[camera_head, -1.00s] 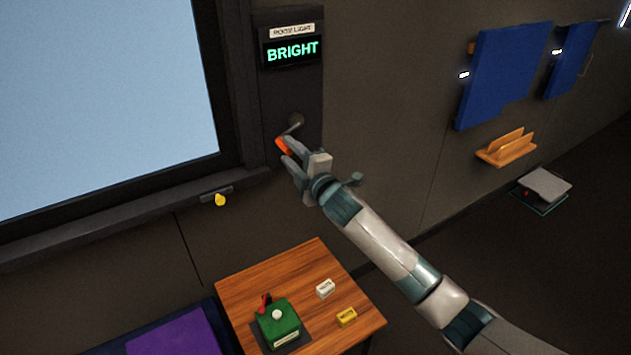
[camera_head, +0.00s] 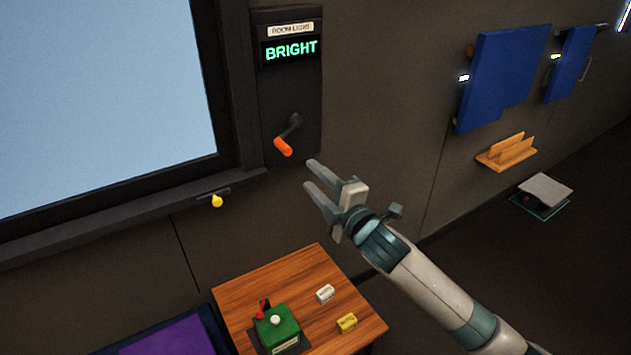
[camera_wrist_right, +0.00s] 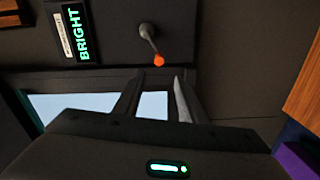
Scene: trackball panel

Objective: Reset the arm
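My right gripper (camera_head: 314,180) is open and empty in the head view, to the right of and below the orange-tipped crank handle (camera_head: 284,147). There is a clear gap between its fingers and the handle. The handle hangs on the dark wall panel (camera_head: 310,95), under a green display reading BRIGHT (camera_head: 291,49). The right wrist view also shows the orange handle tip (camera_wrist_right: 159,61) beyond the two parted fingers (camera_wrist_right: 156,85). My left gripper is not in view.
A wooden table (camera_head: 240,295) at the bottom holds a green box (camera_head: 277,328) with a white ball, a white block (camera_head: 325,294) and a yellow block (camera_head: 347,323). A yellow knob (camera_head: 217,201) sits under the window ledge. Blue panels (camera_head: 500,75) and a wooden rack (camera_head: 507,152) are on the right wall.

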